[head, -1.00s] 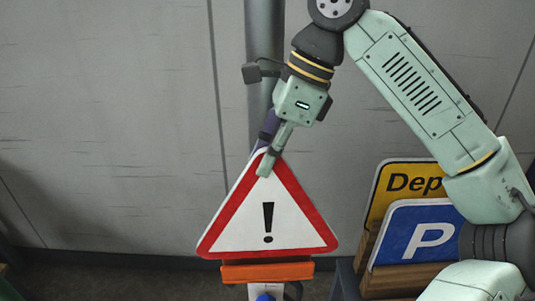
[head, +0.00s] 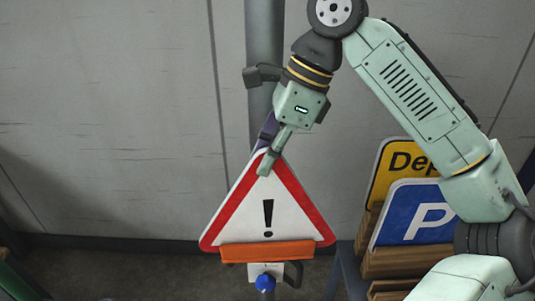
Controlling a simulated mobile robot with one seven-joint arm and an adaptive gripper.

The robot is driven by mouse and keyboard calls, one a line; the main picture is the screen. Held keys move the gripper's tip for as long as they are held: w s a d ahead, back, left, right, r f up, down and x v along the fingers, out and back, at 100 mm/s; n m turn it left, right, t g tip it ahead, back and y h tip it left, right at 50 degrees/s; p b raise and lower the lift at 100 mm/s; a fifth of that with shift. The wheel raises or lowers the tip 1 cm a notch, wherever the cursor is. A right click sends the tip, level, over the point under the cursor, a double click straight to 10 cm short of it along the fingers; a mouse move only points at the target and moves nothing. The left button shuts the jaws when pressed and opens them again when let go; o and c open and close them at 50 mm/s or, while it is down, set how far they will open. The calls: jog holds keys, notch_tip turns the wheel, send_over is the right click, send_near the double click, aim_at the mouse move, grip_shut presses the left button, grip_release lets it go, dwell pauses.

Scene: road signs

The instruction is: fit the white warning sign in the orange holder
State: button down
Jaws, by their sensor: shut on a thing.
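The white warning sign (head: 240,218) is a triangle with a red border and a black exclamation mark. It stands upright, point up, in the middle of the head view. My gripper (head: 267,165) is shut on its top corner, with one finger in front of the sign's face. The orange holder (head: 267,251) is a horizontal bar low on the grey pole. It covers the middle of the sign's bottom edge, and the sign's two lower corners stick out on either side. How deep the sign sits in it cannot be seen.
The grey pole (head: 265,40) rises behind the sign, with a blue knob (head: 265,283) below the holder. At right, a yellow sign (head: 386,175) and a blue P sign (head: 395,228) stand in a wooden rack (head: 405,263). The wall at left is clear.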

jog(key=shift+f, duration=0.15)
dwell(0.3)
jog(key=c, duration=1.5)
grip_release()
jog(key=shift+c, duration=0.2)
jog(key=v, duration=1.2)
